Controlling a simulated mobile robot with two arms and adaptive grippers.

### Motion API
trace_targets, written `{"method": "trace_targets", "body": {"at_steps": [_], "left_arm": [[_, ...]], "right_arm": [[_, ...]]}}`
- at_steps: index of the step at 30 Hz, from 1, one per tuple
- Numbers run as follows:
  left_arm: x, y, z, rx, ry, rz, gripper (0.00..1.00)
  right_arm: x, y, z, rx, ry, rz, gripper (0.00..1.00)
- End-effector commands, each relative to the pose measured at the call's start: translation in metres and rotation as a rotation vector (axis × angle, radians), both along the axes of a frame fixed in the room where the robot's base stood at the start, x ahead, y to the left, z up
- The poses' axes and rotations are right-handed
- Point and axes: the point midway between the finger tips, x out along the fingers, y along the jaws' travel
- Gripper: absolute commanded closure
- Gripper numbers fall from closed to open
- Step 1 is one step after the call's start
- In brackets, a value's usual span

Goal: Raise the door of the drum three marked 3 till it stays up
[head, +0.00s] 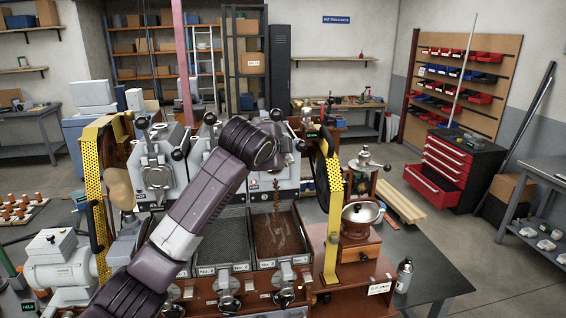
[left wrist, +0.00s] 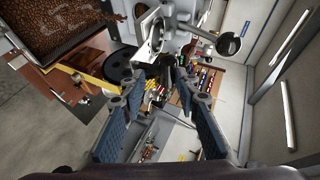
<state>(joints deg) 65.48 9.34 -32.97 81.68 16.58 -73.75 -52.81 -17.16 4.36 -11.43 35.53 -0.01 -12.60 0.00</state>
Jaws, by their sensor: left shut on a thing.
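The roaster has several drums in a row. Drum three (head: 281,162) is the rightmost, partly hidden behind my left wrist. Its door and any number on it cannot be made out in the head view. A brown stream of beans (head: 277,200) drops below drum three into the right cooling tray (head: 256,264). My left gripper (left wrist: 164,80) reaches up to the front of drum three and is shut on a small dark part, which looks like the door's handle. Pale metal parts of the drum front (left wrist: 150,38) show just beyond the fingertips. My right gripper is not in view.
Drum one (head: 156,170) stands at the left with its front clear. An empty-looking tray (head: 222,240) lies left of the bean tray. Yellow perforated guards (head: 334,210) flank the roaster. A grinder with a metal bowl (head: 361,212) stands to the right.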

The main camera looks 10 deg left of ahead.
Motion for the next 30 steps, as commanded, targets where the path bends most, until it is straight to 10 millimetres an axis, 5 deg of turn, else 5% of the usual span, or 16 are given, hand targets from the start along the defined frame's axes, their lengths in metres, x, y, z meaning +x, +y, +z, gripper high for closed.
{"method": "trace_targets", "body": {"at_steps": [25, 26, 30], "left_arm": [[0.0072, 0.0097, 0.0078, -0.028, 0.146, 0.016, 1.0], [0.0071, 0.0097, 0.0076, -0.028, 0.146, 0.016, 0.73], [0.0072, 0.0098, 0.0072, -0.028, 0.147, 0.016, 0.68]], "right_arm": [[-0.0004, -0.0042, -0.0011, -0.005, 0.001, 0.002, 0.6], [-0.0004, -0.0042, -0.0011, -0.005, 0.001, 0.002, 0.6], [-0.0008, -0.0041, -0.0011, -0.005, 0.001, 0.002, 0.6]]}}
